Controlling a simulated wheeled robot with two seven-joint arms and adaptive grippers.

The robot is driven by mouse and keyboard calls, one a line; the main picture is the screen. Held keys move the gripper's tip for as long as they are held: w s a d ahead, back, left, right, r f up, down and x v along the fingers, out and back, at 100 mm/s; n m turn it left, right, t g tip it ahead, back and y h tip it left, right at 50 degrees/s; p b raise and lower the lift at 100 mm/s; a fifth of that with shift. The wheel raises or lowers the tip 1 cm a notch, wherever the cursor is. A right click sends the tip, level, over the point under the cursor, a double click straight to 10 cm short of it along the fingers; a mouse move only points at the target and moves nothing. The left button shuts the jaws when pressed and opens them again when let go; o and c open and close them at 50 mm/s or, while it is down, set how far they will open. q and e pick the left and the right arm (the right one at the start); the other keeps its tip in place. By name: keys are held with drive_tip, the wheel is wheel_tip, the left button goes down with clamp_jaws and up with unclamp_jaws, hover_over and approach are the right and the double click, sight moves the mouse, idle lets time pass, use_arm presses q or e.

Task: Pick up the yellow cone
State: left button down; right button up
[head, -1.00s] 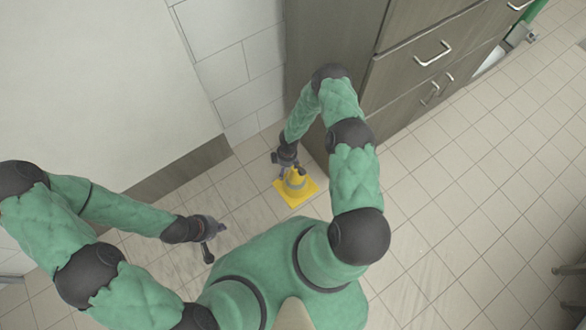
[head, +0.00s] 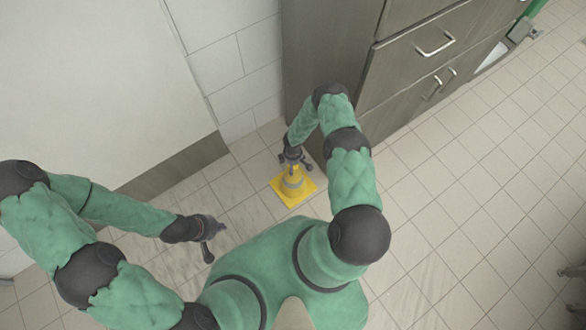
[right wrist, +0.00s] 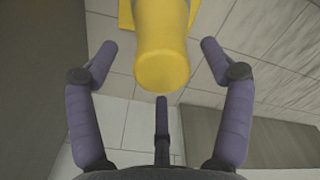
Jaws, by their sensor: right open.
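The yellow cone (head: 293,186) with a grey band and a square yellow base stands upright on the tiled floor in the head view. My right gripper (head: 296,163) is at the cone's top, on its far side in the head view. In the right wrist view the cone's rounded yellow tip (right wrist: 162,72) lies between the spread fingers of my right gripper (right wrist: 157,50), with a gap to each side. My right gripper is open and holds nothing. My left gripper (head: 210,240) hangs to the left over the floor, away from the cone. Its finger opening is unclear.
A dark wood cabinet (head: 400,85) with metal handles stands just behind and right of the cone, close to my right arm. A pale wall with a brown baseboard (head: 180,175) is at the left.

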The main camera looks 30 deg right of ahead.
wheel_tip(320, 180, down, 4)
drive_tip(key=shift+s+r+b, duration=0.1)
drive_tip(key=shift+s+b, duration=0.05)
drive_tip(key=shift+b, duration=0.75)
clamp_jaws()
drive_tip(key=shift+r, duration=0.1)
